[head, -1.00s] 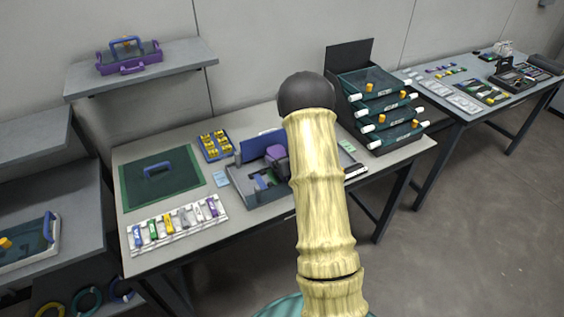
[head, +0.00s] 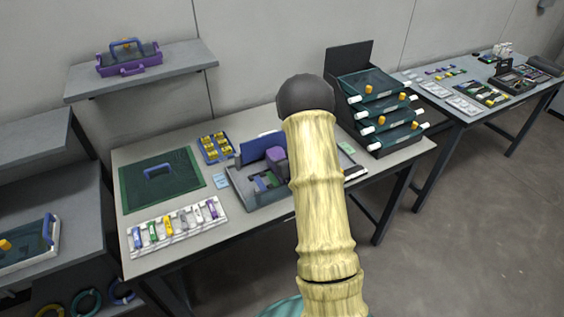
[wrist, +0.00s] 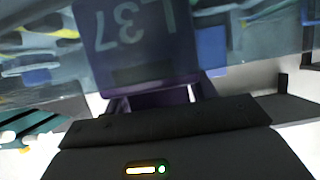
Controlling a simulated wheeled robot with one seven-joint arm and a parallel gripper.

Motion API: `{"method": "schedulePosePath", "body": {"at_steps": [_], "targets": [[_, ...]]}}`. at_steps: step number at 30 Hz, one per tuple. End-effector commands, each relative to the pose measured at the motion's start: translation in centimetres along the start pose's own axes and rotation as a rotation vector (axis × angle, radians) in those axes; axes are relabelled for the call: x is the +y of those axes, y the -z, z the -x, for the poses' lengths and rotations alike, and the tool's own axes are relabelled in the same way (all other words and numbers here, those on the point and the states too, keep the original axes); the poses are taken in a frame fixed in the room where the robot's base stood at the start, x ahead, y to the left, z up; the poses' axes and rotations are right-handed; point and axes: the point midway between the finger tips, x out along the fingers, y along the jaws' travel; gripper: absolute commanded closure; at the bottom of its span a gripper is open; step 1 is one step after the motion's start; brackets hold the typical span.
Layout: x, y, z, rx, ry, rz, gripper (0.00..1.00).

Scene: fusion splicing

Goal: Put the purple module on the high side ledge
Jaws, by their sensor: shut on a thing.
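The purple module (wrist: 135,60) fills the upper middle of the wrist view. Its label reads L37 upside down. My gripper (wrist: 160,98) is shut on it; the fingertips are mostly hidden behind the dark housing. In the head view a small purple block, which looks like the same module (head: 277,157), shows just left of my arm, over or at the grey device on the bench. My arm hides most of the gripper there. The high side ledge (head: 190,60) is the grey wall shelf at upper left. A purple tray with a blue handle (head: 128,66) stands on its left part.
The bench (head: 140,262) holds a green mat (head: 185,185), a white rack (head: 180,232) of coloured pieces and a blue tray (head: 228,154). A dark tiered rack (head: 350,62) stands right of my arm. The ledge's right part is bare. Lower shelves stand at left.

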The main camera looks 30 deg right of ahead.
Motion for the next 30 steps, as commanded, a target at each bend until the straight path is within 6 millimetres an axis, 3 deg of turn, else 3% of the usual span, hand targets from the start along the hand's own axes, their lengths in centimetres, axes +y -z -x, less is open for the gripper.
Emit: {"method": "schedulePosePath", "body": {"at_steps": [5,11,24,30], "targets": [[0.2,0.8,0.3,0.002,-0.003,-0.001,0.77],[0.2,3.5,1.5,0.006,-0.003,0.001,0.77],[0.2,13.8,5.7,0.005,-0.003,0.001,0.77],[0.0,16.3,6.7,0.002,0.0,0.001,0.77]]}}
